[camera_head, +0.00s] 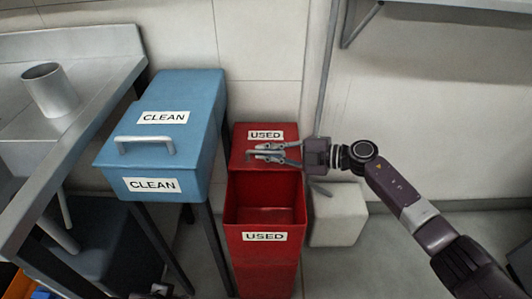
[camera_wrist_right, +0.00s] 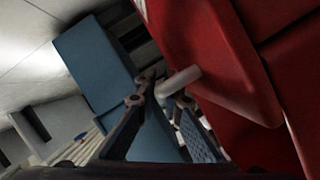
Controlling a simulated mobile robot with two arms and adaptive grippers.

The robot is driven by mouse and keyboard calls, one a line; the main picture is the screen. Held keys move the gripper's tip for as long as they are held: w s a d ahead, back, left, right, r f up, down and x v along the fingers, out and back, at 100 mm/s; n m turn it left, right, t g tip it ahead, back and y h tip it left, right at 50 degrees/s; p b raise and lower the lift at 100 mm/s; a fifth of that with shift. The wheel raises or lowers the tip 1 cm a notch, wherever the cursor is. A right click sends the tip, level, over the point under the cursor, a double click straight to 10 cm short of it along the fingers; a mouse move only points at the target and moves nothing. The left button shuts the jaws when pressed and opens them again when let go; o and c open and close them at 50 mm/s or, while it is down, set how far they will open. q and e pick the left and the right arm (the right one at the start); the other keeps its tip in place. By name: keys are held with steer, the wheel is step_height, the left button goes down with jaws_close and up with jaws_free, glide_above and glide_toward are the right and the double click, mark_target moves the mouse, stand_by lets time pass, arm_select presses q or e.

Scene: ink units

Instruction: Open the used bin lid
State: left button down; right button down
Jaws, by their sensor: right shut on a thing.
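The red used bin (camera_head: 231,215) stands in the middle of the head view, with its dark red inside visible from above. Its red lid (camera_head: 240,153), labelled USED, is off the front opening and sits at the back of the bin; its exact tilt is hard to tell. My right gripper (camera_head: 268,152) reaches in from the right and is shut on the lid's grey handle. In the right wrist view the pale handle (camera_wrist_right: 184,79) lies between the fingers, close to the red lid (camera_wrist_right: 225,65). A dark part at the bottom edge may be my left gripper (camera_head: 160,291); its fingers are unclear.
A blue bin (camera_head: 198,140) labelled CLEAN, lid closed, stands left of the red bin. A metal counter (camera_head: 105,85) with a metal cup (camera_head: 50,90) is further left. A white box (camera_head: 340,218) is on the floor at right. The wall is close behind.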

steer(key=c, duration=2.3)
jaws_free()
steer(key=shift+d, duration=0.1)
steer(key=v, duration=1.2)
